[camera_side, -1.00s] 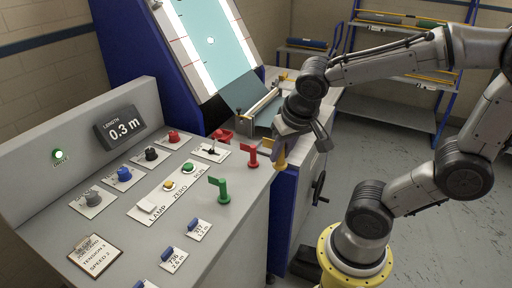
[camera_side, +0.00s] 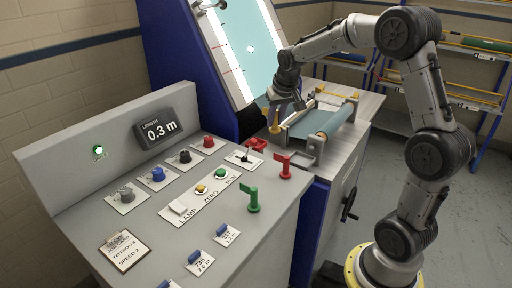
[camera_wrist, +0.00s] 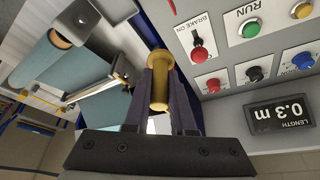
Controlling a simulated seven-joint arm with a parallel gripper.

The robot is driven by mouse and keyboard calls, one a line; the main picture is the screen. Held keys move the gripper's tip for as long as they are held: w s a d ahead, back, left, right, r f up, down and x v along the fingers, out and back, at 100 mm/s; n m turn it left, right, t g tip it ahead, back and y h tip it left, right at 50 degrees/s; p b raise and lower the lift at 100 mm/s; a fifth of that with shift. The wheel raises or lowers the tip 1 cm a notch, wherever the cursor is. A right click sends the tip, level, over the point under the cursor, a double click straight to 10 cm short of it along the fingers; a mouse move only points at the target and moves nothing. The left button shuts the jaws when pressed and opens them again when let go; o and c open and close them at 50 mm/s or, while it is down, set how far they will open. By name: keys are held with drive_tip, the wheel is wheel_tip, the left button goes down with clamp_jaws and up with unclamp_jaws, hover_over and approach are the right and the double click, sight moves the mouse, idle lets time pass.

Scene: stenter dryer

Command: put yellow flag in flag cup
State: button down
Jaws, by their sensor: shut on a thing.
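My gripper (camera_side: 277,104) is shut on the yellow flag (camera_side: 274,124) and holds it pointing down above the back right corner of the console, near the roller unit. In the wrist view the yellow flag (camera_wrist: 159,92) sits between the two dark fingers (camera_wrist: 160,108). A red flag (camera_side: 285,166) and a green flag (camera_side: 254,198) stand upright on the console's right edge.
The console (camera_side: 150,215) carries knobs, buttons, a brake lever (camera_side: 244,156) and a length display (camera_side: 158,131) reading 0.3 m. The roller unit (camera_side: 325,120) stands just right of my gripper. The tall lit panel (camera_side: 235,45) rises behind.

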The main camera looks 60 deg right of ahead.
drive_tip(key=shift+d+f, duration=0.4)
drive_tip(key=w+d+f, duration=0.2)
drive_tip(key=w+f, duration=0.1)
drive_tip(key=w, duration=0.1)
drive_tip(key=w+d+f, duration=0.2)
drive_tip(key=w+f, duration=0.1)
drive_tip(key=w+d+f, duration=0.2)
drive_tip(key=w+f, duration=0.1)
drive_tip(key=w, duration=0.1)
drive_tip(key=shift+w+d+f, duration=0.1)
drive_tip(key=shift+w, duration=0.2)
drive_tip(key=shift+w+f, duration=0.15)
drive_tip(key=shift+f, duration=0.05)
drive_tip(key=shift+w+d+f, duration=0.1)
drive_tip(key=shift+f, duration=1.55)
drive_tip(key=shift+f, duration=0.2)
drive_tip(key=c, duration=1)
unclamp_jaws()
